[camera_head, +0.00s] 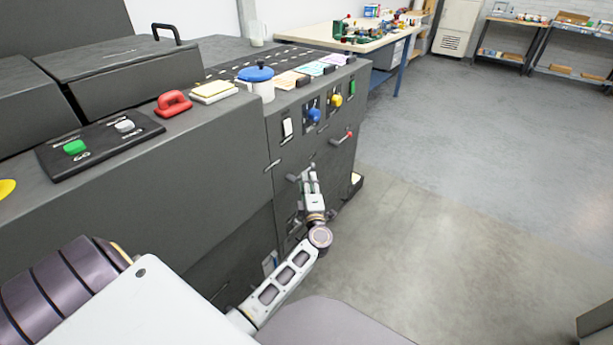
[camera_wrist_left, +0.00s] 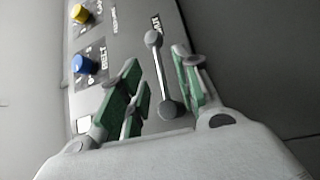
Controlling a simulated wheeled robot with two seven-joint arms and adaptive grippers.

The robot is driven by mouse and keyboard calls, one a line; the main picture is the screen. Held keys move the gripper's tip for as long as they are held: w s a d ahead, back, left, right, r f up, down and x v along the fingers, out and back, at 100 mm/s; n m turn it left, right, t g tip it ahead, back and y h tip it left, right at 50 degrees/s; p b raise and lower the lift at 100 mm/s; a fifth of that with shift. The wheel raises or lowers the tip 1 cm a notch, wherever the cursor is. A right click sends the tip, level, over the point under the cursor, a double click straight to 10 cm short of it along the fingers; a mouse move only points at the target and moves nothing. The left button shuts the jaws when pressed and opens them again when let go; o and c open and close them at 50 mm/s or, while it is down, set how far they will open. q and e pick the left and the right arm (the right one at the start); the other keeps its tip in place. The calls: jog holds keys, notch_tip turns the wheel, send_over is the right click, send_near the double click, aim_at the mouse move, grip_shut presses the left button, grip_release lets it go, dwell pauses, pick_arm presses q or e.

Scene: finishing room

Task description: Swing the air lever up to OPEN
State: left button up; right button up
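The air lever (camera_wrist_left: 160,75) is a grey bar with a round knob at each end. In the left wrist view it lies between the fingers of my left gripper (camera_wrist_left: 160,90). The green-padded fingers are apart, with gaps to the bar on both sides. In the head view the grey lever (camera_head: 293,178) sticks out roughly level on the machine's dark end panel, below the blue knob. My left gripper (camera_head: 308,177) is at it and partly covers it. The lettering beside the lever is too blurred to read surely. My right gripper is not in view.
The panel also bears a white rocker (camera_head: 287,127), a blue knob (camera_head: 314,115), a yellow knob (camera_head: 336,100), a green control (camera_head: 352,87) and a red-tipped lever (camera_head: 347,135). A blue-lidded pot (camera_head: 262,88) stands on the machine top. The floor (camera_head: 470,200) to the right is clear.

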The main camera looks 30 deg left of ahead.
pick_arm(q)
jog(key=shift+b+x, duration=0.55)
jog(key=shift+x, duration=1.65)
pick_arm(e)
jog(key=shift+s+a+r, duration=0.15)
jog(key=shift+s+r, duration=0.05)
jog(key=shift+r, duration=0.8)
pick_arm(q)
grip_shut()
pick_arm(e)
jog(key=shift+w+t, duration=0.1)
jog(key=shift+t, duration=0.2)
